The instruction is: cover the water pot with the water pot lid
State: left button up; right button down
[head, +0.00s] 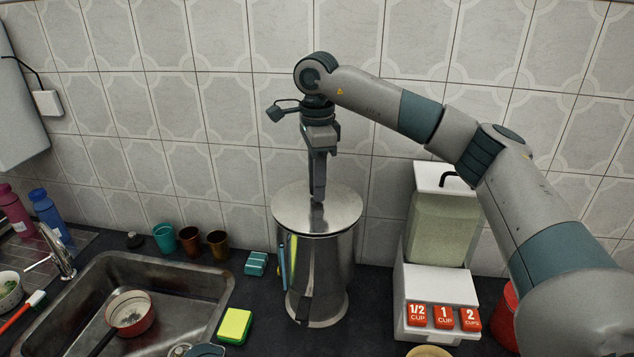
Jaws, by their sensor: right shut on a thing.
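The water pot (319,285) is a tall, shiny steel vessel standing on the dark counter right of the sink. The water pot lid (290,213), a flat steel disc, lies level over the pot's mouth; from this view I cannot tell whether it is fully seated on the rim. My right gripper (318,195) points straight down from above and is shut on the lid near its centre. The fingers hide the part of the lid that they hold. My left gripper is not in view.
A dispenser (436,240) with red cup buttons stands right of the pot. A steel sink (228,300) holding a red-and-white pan (140,312) is at left. Small cups (190,241) line the back. A yellow-green sponge (235,325) and teal block (256,263) lie near the pot.

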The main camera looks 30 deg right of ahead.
jog(key=shift+f+b, duration=0.35)
jog(key=shift+f, duration=0.2)
jog(key=c, duration=1.4)
grip_release()
